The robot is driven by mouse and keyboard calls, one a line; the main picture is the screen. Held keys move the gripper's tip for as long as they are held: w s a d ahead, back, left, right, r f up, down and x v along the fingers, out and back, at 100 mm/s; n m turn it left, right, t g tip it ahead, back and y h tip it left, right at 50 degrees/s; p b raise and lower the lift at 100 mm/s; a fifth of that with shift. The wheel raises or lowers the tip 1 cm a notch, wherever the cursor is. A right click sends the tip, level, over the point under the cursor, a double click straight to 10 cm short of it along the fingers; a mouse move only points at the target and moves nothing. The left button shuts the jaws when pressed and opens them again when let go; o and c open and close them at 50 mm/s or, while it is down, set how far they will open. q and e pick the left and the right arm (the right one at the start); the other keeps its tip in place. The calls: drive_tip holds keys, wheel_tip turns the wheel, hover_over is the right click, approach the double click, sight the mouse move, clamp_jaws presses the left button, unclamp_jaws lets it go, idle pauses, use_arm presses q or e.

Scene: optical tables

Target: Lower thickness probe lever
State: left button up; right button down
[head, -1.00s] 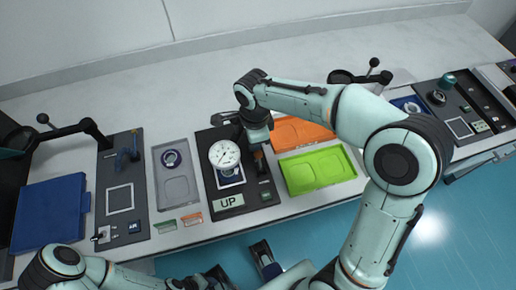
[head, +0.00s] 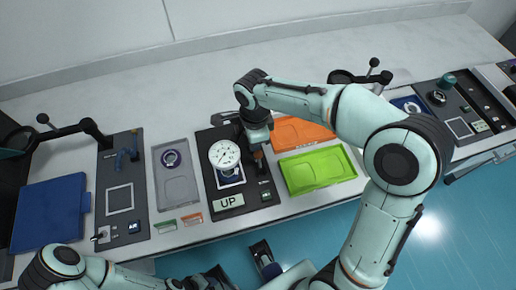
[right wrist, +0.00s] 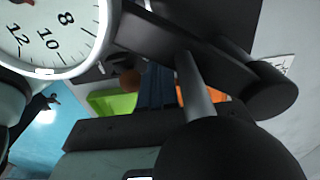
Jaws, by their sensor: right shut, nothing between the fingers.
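The thickness probe has a round white dial (head: 224,155) on a black base plate (head: 202,148) with an "UP" label (head: 228,202). The dial (right wrist: 55,35) also shows large at the upper left of the right wrist view. There, a black ball knob (right wrist: 230,150) on a grey rod (right wrist: 195,88) fills the near foreground; it looks like the lever's handle. My right gripper (head: 259,157) points down just right of the dial, shut and empty. Its dark fingers (right wrist: 155,88) lie behind the rod in the wrist view; contact cannot be told. My left gripper (head: 216,277) is partly cut off at the bottom edge.
A green tray (head: 318,171) and an orange tray (head: 300,130) sit right of the probe. A grey tray (head: 177,188) stands left of it, beside another black plate (head: 119,170) and a blue mat (head: 50,206). The table's back strip is clear.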

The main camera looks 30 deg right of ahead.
sight(259, 154)
drive_tip(key=shift+s, duration=0.2)
drive_tip(key=shift+s+a+f+b, duration=0.1)
drive_tip(key=shift+s+a+b, duration=0.1)
drive_tip(key=shift+s, duration=0.4)
drive_tip(key=shift+s+a+f+b, duration=0.1)
drive_tip(key=shift+s+b, duration=0.15)
drive_tip(key=shift+s, duration=0.3)
drive_tip(key=shift+s+a+b, duration=0.15)
drive_tip(key=shift+s+b, duration=0.05)
drive_tip(key=shift+s, duration=0.4)
drive_tip(key=shift+w+r, duration=0.1)
drive_tip(key=shift+r, duration=0.1)
